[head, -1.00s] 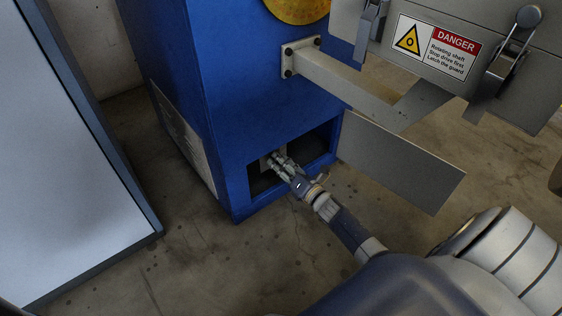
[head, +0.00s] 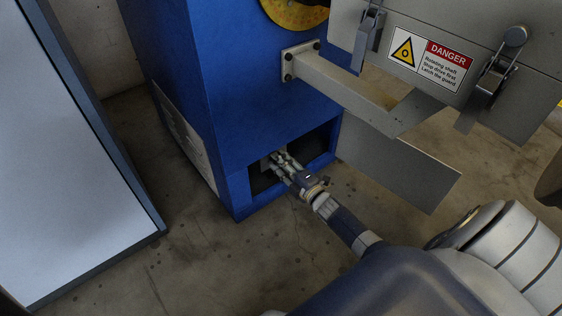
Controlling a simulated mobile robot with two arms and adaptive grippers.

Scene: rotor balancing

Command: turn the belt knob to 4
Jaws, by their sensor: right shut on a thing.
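My right gripper (head: 283,163) reaches into a low opening (head: 322,142) in the front of the blue machine cabinet (head: 230,90). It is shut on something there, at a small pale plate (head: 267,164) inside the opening. The belt knob itself is hidden by the fingers, so its setting cannot be read. My left gripper is not in view.
A grey door panel (head: 395,165) stands open right of the opening, close to my right arm. Above it are a grey bracket (head: 345,88) and a guard with a danger label (head: 432,52) and latches. A large pale panel (head: 70,170) stands at left. Bare floor lies between.

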